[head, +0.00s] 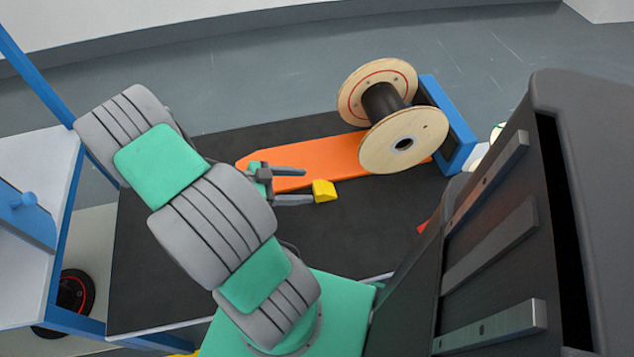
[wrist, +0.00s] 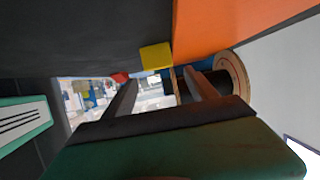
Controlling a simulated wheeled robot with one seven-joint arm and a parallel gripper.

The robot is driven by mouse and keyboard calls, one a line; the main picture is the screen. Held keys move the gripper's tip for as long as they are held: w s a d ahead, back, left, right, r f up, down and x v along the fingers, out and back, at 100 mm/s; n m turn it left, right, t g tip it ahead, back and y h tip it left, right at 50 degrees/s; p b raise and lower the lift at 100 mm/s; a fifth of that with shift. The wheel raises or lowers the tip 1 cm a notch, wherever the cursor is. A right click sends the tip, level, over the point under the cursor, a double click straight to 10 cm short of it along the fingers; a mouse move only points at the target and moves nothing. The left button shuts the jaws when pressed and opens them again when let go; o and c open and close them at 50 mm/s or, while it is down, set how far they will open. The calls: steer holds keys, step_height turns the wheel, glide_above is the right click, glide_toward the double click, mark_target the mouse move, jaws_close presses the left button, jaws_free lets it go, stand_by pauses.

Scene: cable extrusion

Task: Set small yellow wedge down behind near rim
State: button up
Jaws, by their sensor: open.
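The small yellow wedge (head: 324,191) rests on the dark surface, at the near edge of the orange board. It lies to the left of and below the spool's near rim (head: 390,150), apart from it. My gripper (head: 309,186) is open, its two fingers pointing right. The lower fingertip is close to the wedge; I cannot tell whether they touch. In the wrist view the wedge (wrist: 156,56) shows just beyond the fingertips (wrist: 160,80), with nothing clearly held between them. The wooden spool (head: 382,100) with its black core lies tilted on the orange board.
The orange board (head: 325,155) runs from my gripper to under the spool. A blue block (head: 455,125) stands right of the spool. A large dark cabinet-like body (head: 500,200) fills the right. The dark surface (head: 345,230) is clear below the wedge.

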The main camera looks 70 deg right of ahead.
steer(key=v, duration=0.5)
steer(key=shift+w+a+r+p, duration=0.1)
steer(key=shift+p, duration=0.2)
steer(key=shift+w, duration=0.3)
steer(key=w+a+n+t, duration=0.1)
steer(key=w+n, duration=0.1)
steer(key=w+a+n+t, duration=0.1)
steer(key=w, duration=0.1)
steer(key=w+a+r+n+t+y, duration=0.1)
steer(key=w+n, duration=0.1)
steer(key=shift+w+n+t, duration=0.25)
steer(key=shift+n+t, duration=0.05)
steer(key=shift+t, duration=0.1)
steer(key=w+a+r+n+t+y, duration=0.2)
steer(key=w+a+r+n+t, duration=0.1)
steer(key=a+n, duration=0.5)
steer(key=w+a+r+n+t+y, duration=0.2)
steer(key=w+a+r+n+t, duration=0.1)
steer(key=a+n, duration=0.5)
steer(key=w+a+r+n+t+y, duration=0.2)
steer(key=w+a+r+n+t, duration=0.1)
steer(key=a+n, duration=0.5)
step_height(320, 180, up, 2)
steer(key=shift+w+a+r+t, duration=0.2)
steer(key=shift+a+t, duration=0.4)
steer(key=shift+a, duration=0.5)
steer(key=shift+c, duration=0.4)
